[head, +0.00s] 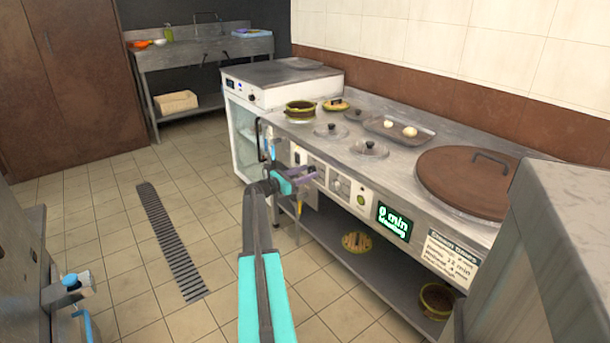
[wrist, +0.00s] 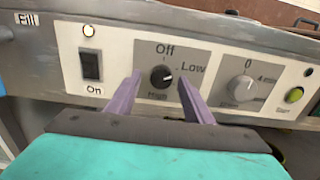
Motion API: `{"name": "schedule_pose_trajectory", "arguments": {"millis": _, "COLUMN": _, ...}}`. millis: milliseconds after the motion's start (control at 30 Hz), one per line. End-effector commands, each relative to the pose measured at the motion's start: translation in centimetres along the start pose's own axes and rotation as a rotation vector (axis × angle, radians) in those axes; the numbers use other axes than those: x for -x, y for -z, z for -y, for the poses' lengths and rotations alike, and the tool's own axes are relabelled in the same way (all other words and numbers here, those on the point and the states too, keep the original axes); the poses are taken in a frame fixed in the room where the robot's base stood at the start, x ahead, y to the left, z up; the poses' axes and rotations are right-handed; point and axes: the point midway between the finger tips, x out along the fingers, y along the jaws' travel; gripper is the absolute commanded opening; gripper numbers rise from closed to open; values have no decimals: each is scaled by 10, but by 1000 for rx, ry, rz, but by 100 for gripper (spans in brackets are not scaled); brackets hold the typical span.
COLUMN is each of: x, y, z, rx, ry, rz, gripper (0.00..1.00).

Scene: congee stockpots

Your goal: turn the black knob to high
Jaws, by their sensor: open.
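The black knob (wrist: 160,77) is on a grey plate of the front panel in the wrist view, with Off above it, Low to its right and High below it. A small pale mark on the knob seems to face right, towards Low; its exact angle is hard to tell. My gripper (wrist: 160,82) is open, with one purple finger at each side of the knob. Gaps show between the fingers and the knob in this view; I cannot tell the depth. In the head view my gripper (head: 312,171) is at the panel, and the black knob cannot be made out.
A black On switch (wrist: 91,65) is left of the knob. A grey dial (wrist: 242,89) and a green button (wrist: 294,95) are to the right. In the head view, a lit display (head: 394,222) is further right, and a lower shelf (head: 345,265) runs beneath.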

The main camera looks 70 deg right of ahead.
Motion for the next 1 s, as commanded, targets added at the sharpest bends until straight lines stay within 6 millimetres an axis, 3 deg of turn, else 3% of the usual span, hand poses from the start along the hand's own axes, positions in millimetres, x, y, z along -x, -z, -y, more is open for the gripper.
{"name": "schedule_pose_trajectory", "arguments": {"millis": 100, "x": 0, "y": 0, "z": 0, "rx": 0, "ry": 0, "rz": 0, "gripper": 45}}
{"name": "schedule_pose_trajectory", "arguments": {"millis": 333, "x": 0, "y": 0, "z": 0, "rx": 0, "ry": -1, "rz": 0, "gripper": 7}}
{"name": "schedule_pose_trajectory", "arguments": {"millis": 400, "x": 6, "y": 0, "z": 3, "rx": 0, "ry": -3, "rz": 0, "gripper": 6}}
{"name": "schedule_pose_trajectory", "arguments": {"millis": 1000, "x": 0, "y": -1, "z": -2, "rx": -12, "ry": -5, "rz": 1, "gripper": 6}}
